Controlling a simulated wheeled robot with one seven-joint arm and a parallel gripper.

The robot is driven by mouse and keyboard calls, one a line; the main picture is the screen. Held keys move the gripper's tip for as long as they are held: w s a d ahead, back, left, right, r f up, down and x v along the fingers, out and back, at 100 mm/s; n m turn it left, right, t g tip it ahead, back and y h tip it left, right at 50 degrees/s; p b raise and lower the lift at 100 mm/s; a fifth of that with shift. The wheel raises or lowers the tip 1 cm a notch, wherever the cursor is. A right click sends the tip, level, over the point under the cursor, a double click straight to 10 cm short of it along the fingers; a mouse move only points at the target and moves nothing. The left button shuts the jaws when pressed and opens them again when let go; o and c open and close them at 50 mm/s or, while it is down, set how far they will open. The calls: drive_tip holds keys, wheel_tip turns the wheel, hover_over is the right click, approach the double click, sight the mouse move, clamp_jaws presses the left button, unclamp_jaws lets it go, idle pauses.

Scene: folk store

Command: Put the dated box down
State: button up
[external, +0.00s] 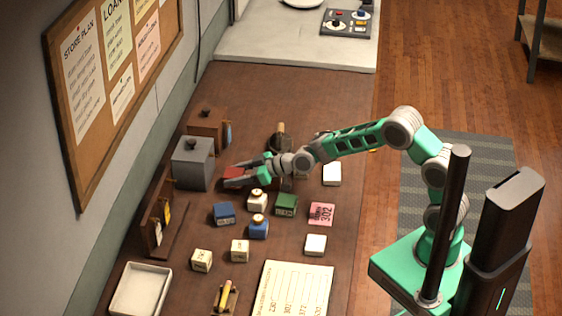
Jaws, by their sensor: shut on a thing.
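My gripper (238,175) reaches left over the brown table (260,95), next to the grey box with a knob on top (193,163). Its fingers are shut on a dark red box (236,171), of which only a part shows. I cannot read a date on it, and I cannot tell whether it touches the table. Several small boxes stand to the front: a blue one (223,213), a green one (286,205) and cream ones (201,260) with small markings.
A printed sheet (292,291) and a white tray (141,289) are at the front. A brown box (206,127) stands behind the grey one. The table's far end is clear.

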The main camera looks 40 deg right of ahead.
drive_tip(key=shift+f, duration=0.1)
drive_tip(key=o, duration=1.4)
drive_tip(key=shift+o, duration=0.2)
